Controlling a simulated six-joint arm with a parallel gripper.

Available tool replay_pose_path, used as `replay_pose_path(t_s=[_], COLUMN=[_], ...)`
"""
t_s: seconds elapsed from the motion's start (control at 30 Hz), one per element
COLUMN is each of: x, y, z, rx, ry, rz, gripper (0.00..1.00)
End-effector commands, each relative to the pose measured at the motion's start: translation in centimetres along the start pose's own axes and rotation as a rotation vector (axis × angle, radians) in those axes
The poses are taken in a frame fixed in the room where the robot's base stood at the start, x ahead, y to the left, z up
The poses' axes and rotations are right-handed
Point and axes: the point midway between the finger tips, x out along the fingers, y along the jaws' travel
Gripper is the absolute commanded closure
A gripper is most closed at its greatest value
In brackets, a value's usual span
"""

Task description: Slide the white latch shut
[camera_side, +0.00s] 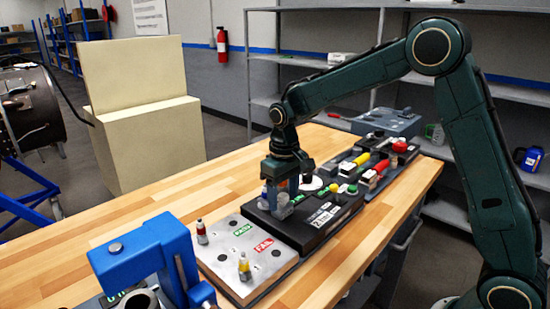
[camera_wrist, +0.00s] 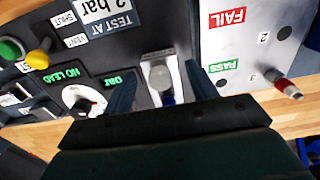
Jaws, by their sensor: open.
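My gripper (camera_side: 281,208) is over the black test block (camera_side: 322,222) in the side view, pointing down. In the wrist view my gripper (camera_wrist: 163,76) has its fingers apart, one on each side of a pale plate (camera_wrist: 152,66) with a grey rounded piece (camera_wrist: 164,77) and a blue end. A gap shows on both sides; I cannot tell any contact. No part is clearly a white latch.
A white dial (camera_wrist: 76,97) and yellow and green buttons (camera_wrist: 38,57) are to the left in the wrist view. The PASS/FAIL plate (camera_side: 227,255) holds two small upright parts. A blue fixture (camera_side: 150,255) stands in front. Red and yellow-handled devices (camera_side: 375,172) stand behind.

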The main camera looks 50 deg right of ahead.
Motion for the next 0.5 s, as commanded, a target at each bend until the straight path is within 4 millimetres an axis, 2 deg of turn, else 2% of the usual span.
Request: replay_pose_path(t_s=[0.5], x=[-2.7], y=[0.0], z=[0.0], rx=[0.000], ry=[0.003], rz=[0.000], gripper=[0.42])
